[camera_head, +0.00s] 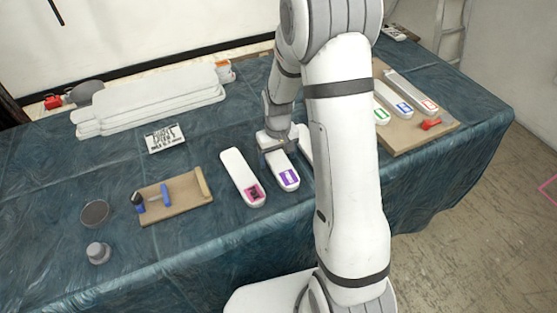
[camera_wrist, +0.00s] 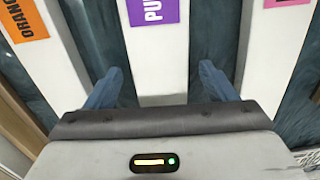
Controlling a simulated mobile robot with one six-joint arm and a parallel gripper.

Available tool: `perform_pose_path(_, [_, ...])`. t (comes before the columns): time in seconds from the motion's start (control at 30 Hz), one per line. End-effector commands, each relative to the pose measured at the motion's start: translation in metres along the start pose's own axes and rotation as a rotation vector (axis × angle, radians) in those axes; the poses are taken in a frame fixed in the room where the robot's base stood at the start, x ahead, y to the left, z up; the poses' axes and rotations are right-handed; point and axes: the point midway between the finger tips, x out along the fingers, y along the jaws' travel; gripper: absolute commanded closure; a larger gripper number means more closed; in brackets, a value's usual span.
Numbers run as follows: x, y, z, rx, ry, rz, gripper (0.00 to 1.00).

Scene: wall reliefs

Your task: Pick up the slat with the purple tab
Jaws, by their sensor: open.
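The white slat with the purple tab (camera_head: 289,178) lies on the blue cloth-covered table, its tab end toward the near edge. In the wrist view the same slat (camera_wrist: 158,62) runs up the middle, with its purple tab (camera_wrist: 153,10) at the top edge. My gripper (camera_head: 280,146) is over the far part of this slat in the head view. In the wrist view my gripper (camera_wrist: 158,85) is open, one blue finger on each side of the slat, with a gap on both sides. The slat's far end is hidden.
A slat with a pink tab (camera_head: 242,178) lies to the left, and a slat with an orange tab (camera_wrist: 45,45) lies on the other side. A board (camera_head: 440,140) at right holds several slats and a red object. A tool board (camera_head: 178,208) is at left.

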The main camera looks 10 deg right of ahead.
Motion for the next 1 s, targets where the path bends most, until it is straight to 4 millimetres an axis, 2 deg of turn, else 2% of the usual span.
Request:
perform_pose_path(0.23, [0.0017, -0.0004, -0.0001, -0.001, 0.001, 0.000, 0.22])
perform_pose_path(0.87, [0.0013, -0.0009, -0.0004, -0.002, 0.001, 0.000, 0.73])
perform_pose_path(1.0, [0.0010, -0.0010, -0.0005, -0.002, 0.001, 0.000, 0.74])
